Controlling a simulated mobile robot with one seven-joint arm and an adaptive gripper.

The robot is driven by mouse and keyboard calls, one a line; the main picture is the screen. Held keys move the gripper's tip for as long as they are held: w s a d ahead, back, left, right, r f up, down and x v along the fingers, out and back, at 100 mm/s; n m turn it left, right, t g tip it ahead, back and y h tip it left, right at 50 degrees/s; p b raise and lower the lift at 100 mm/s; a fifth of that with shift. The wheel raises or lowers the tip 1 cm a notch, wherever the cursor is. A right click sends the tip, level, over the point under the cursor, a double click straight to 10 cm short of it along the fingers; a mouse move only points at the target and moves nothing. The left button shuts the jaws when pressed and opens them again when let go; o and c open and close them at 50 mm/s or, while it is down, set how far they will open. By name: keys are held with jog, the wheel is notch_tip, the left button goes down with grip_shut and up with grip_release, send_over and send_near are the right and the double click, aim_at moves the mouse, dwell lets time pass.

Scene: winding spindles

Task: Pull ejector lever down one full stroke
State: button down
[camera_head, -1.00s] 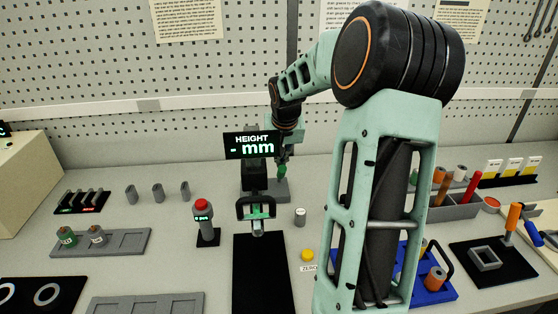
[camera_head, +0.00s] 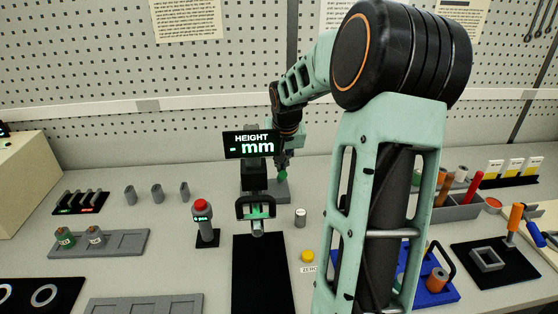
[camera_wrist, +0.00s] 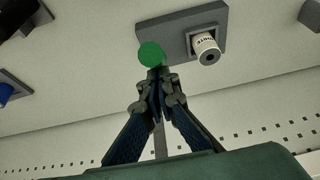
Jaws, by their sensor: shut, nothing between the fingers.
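The lever's shaft is mostly hidden. In the wrist view the grey base (camera_wrist: 178,36) carries a white labelled cylinder (camera_wrist: 207,48).
The height display (camera_head: 250,145) and its gauge stand left of my gripper. A red-topped button post (camera_head: 203,222) is further left. A small grey cylinder (camera_head: 300,217) and a yellow button (camera_head: 307,256) are in front. My arm covers the middle right of the bench.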

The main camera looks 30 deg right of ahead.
jog(key=shift+s+f, duration=0.2)
jog(key=shift+f, duration=0.1)
